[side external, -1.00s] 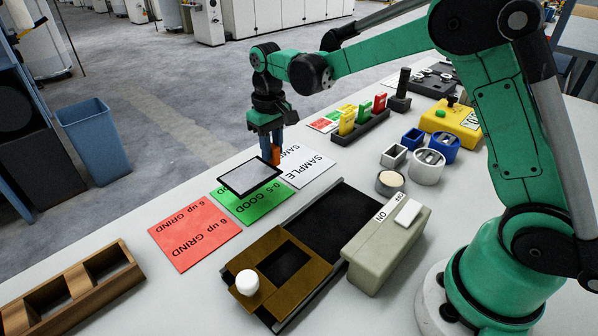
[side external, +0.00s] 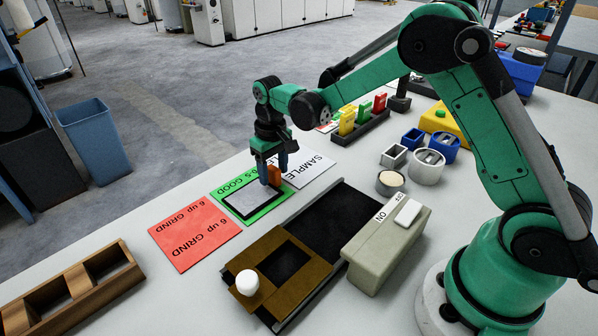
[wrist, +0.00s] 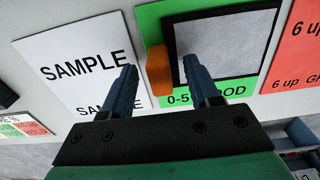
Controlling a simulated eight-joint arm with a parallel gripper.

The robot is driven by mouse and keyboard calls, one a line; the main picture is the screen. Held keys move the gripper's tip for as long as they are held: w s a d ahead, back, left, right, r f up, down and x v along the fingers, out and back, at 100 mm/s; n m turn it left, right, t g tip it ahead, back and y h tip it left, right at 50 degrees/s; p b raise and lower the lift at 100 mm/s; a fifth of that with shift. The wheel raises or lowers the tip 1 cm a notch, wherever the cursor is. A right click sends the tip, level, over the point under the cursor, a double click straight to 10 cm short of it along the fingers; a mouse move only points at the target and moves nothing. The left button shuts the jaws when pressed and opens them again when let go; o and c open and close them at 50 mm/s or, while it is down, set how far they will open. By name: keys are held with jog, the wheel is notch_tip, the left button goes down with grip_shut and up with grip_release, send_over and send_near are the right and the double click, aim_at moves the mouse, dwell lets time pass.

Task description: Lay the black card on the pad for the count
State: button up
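The card (side external: 250,201) has a black rim, a grey face and an upright orange tab (side external: 274,175). It lies on the green "0-5 GOOD" pad (side external: 229,188), with a green margin showing. In the wrist view the card (wrist: 225,48) lies over the green pad (wrist: 151,22), above its "0-5 GOOD" print. My gripper (side external: 274,179) is low over the card's tab end. In the wrist view my gripper (wrist: 160,64) is open, its two blue fingers on either side of the orange tab (wrist: 159,70), with gaps beside it.
The red "6 up GRIND" pad (side external: 195,236) and white "SAMPLE" sheet (side external: 311,166) flank the green pad. A brown frame with a white knob (side external: 248,283) and a grey switch box (side external: 385,250) stand nearer. A wooden tray (side external: 70,290) is at lower left.

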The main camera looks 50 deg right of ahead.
notch_tip(320, 180, up, 11)
jog(key=s+r+t, duration=0.1)
jog(key=s+t, duration=0.6)
jog(key=s, duration=0.7)
jog(key=shift+s+a, duration=0.25)
jog(key=shift+a, duration=0.2)
dwell(0.9)
